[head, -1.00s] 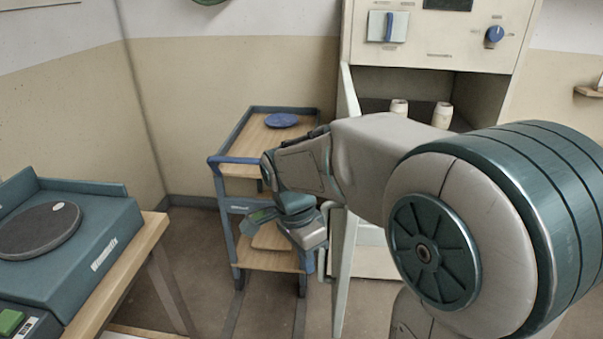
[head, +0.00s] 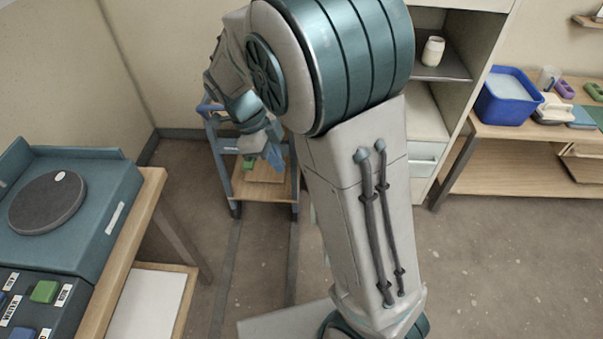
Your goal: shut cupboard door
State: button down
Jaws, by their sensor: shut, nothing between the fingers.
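The cream cupboard (head: 484,68) stands at the upper right, behind my arm. Its compartment is open at the front, with a white jar (head: 432,51) on the dark shelf (head: 446,68) and a drawer (head: 426,158) lower down. The cupboard door is hidden behind my arm, so its angle cannot be read. My gripper (head: 273,158) points down in front of the trolley, left of the cupboard. It is shut and empty. Whether it touches the door cannot be seen.
A trolley (head: 225,150) with a wooden lower shelf stands behind my gripper. At left, a bench (head: 140,215) carries a wheel machine (head: 95,215). At right, a wooden table (head: 500,132) holds a blue tub (head: 505,108). The floor at lower right is clear.

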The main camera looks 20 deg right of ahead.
jog(key=s+d+f+p, duration=0.1)
jog(key=s+d+f, duration=0.1)
jog(key=d+f, duration=0.2)
jog(key=shift+s+d+f, duration=0.2)
jog(key=shift+s+d, duration=0.15)
jog(key=shift+d, duration=0.2)
jog(key=shift+d, duration=0.1)
